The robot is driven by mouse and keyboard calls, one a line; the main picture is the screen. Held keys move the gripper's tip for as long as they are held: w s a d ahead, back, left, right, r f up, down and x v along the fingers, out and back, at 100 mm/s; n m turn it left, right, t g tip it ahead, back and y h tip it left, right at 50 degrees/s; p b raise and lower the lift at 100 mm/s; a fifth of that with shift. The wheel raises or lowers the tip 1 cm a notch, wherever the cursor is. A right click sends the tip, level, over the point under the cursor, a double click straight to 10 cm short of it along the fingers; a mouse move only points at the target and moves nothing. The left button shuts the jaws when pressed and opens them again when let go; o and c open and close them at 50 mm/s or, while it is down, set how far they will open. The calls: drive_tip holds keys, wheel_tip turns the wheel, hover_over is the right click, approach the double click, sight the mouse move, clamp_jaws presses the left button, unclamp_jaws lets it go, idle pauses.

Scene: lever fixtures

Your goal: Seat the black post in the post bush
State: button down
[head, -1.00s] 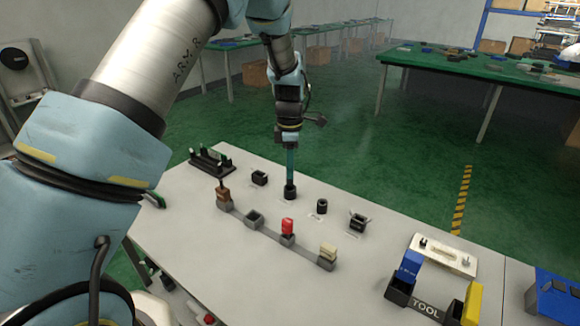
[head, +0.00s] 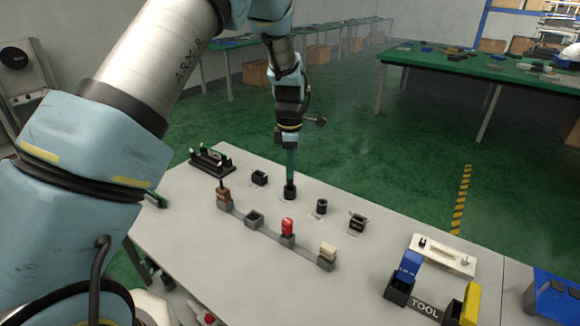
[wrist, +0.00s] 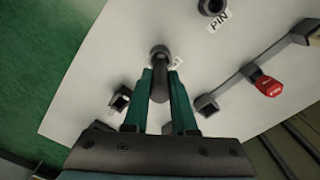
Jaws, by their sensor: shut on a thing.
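The black post (wrist: 160,88) stands between the green fingers of my gripper (wrist: 161,74) in the wrist view, and my gripper is shut on it. The far end of the post meets the round dark post bush (wrist: 158,50), whose rim shows around it. How deep the post sits in the bush cannot be told. In the head view my gripper (head: 291,176) points straight down over the post bush (head: 290,192). There the post is hidden by the fingers and bush. A label beside the bush is partly covered.
A round bush labelled PIN (wrist: 212,6) stands beside the post bush. Square sockets (head: 259,177) (head: 358,222) flank the row. In front runs a grey rail with a red piece (head: 288,226). A black rack (head: 210,161) stands at the left, a tool holder (head: 428,304) at the right.

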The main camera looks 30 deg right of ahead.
sight(290, 184)
drive_tip(key=shift+f+b, duration=1.05)
drive_tip(key=shift+f, duration=1)
drive_tip(key=c, duration=0.6)
unclamp_jaws()
drive_tip(key=shift+c, duration=0.2)
drive_tip(key=shift+r, duration=0.1)
wheel_tip(290, 184, up, 11)
drive_tip(key=b, duration=0.2)
drive_tip(key=shift+f+b, duration=0.2)
drive_tip(key=shift+b, duration=0.15)
drive_tip(key=w+a+m, duration=0.3)
drive_tip(key=a, duration=0.8)
drive_tip(key=s+a+m, duration=0.3)
drive_tip(key=s+a, duration=0.1)
drive_tip(key=a, duration=0.5)
drive_tip(key=s+a+m+t, duration=0.1)
drive_tip(key=s+a+m, duration=0.3)
drive_tip(key=a, duration=0.5)
drive_tip(key=s+a+m, duration=0.4)
drive_tip(key=a, duration=0.5)
drive_tip(key=shift+a+t, duration=0.3)
drive_tip(key=shift+a, duration=0.05)
